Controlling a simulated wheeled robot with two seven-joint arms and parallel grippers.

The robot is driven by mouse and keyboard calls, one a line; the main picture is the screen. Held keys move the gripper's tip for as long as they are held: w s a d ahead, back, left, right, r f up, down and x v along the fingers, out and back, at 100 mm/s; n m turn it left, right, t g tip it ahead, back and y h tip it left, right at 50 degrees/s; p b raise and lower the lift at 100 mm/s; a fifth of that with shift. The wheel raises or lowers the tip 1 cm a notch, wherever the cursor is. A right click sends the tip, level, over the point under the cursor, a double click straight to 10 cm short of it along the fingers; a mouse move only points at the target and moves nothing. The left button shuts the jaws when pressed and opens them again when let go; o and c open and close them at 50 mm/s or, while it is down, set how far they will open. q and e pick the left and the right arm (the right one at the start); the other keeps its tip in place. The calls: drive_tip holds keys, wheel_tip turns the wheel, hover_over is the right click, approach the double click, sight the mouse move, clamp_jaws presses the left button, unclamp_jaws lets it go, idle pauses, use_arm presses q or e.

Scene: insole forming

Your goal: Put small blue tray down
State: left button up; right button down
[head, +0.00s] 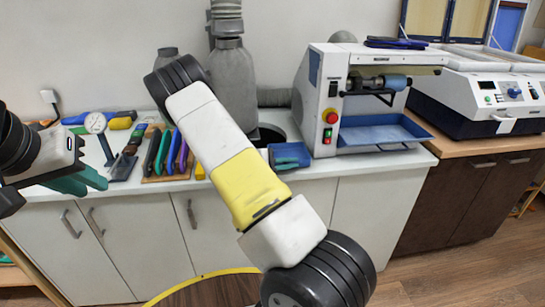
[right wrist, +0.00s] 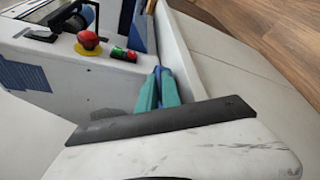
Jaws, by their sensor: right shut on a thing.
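The small blue tray (head: 290,153) shows in the head view low beside the left foot of the white machine, near the counter's front edge. I cannot tell whether it touches the counter. In the right wrist view my right gripper's green fingers (right wrist: 158,90) are shut on it, and only a thin blue strip (right wrist: 160,74) of it shows between them. My right arm hides much of the area left of the tray in the head view. My left gripper (head: 82,180) hangs at the left over the counter's front edge, away from the tray; its finger gap is unclear.
The white machine (head: 322,95) has red and green buttons and a larger blue tray (head: 385,133) under its roller. Several coloured-handled tools (head: 165,155) and a dial gauge (head: 95,123) lie on the left counter. A grey container (head: 233,85) stands behind. A printer-like machine (head: 490,95) is at right.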

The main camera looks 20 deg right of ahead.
drive_tip(key=shift+f, duration=0.5)
drive_tip(key=c, duration=1.5)
unclamp_jaws()
drive_tip(key=shift+f, duration=0.1)
drive_tip(key=shift+c, duration=0.2)
drive_tip(key=v, duration=1.2)
drive_tip(key=s+a+r+m+t+y, duration=0.2)
drive_tip(key=s+a+r+y, duration=0.3)
drive_tip(key=s+r+y, duration=0.4)
drive_tip(key=s+a+r+m+t+y, duration=0.2)
drive_tip(key=s+a+r+m+y, duration=0.3)
drive_tip(key=s+r, duration=1)
drive_tip(key=y, duration=0.3)
drive_tip(key=shift+s+r+t+y, duration=0.2)
drive_tip(key=shift+s+t+y, duration=0.1)
drive_tip(key=shift+y, duration=0.1)
